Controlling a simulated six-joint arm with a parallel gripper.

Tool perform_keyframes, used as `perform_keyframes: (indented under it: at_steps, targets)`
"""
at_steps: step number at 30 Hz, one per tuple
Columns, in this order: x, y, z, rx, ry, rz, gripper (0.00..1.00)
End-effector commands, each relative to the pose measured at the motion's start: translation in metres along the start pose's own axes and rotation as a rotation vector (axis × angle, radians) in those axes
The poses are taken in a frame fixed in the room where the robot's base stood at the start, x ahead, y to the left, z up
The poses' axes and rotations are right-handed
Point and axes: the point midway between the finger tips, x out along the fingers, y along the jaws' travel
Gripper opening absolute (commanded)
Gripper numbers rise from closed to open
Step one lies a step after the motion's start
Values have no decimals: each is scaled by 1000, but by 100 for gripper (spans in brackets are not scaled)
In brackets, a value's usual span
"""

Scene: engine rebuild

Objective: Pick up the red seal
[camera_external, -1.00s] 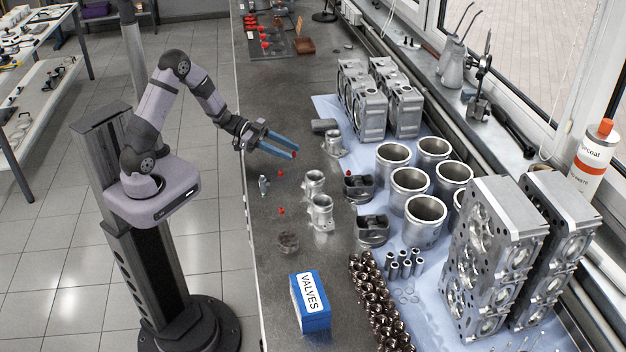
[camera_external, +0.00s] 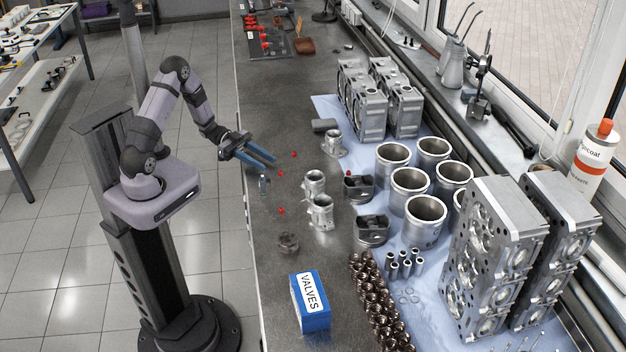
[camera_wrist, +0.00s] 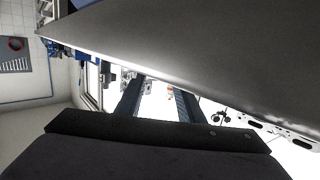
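Several small red pieces, any of which could be the red seal, lie on the dark bench top in the external view. One red piece (camera_external: 294,154) lies just beyond my fingertips, another (camera_external: 281,173) just below them, and a third (camera_external: 281,211) nearer the camera. My gripper (camera_external: 275,163) is open and empty above the bench's left edge, its blue fingers pointing right, apart from the red pieces. In the wrist view the gripper (camera_wrist: 158,98) shows two separated fingers with nothing held.
A small metal part (camera_external: 263,185) stands near the bench edge below my gripper. Metal housings (camera_external: 333,143) and (camera_external: 320,212), a dark ring (camera_external: 288,242) and a blue VALVES box (camera_external: 310,302) stand nearby. Cylinder liners (camera_external: 409,180) are at the right.

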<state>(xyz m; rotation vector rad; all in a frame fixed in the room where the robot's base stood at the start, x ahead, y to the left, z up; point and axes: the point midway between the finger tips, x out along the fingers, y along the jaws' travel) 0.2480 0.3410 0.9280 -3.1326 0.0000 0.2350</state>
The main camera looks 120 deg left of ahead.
Motion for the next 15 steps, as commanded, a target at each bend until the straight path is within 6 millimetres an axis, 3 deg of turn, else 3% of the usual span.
perform_keyframes:
  at_steps: [15]
  targets:
    - [50,1,1,0,-1,1,34]
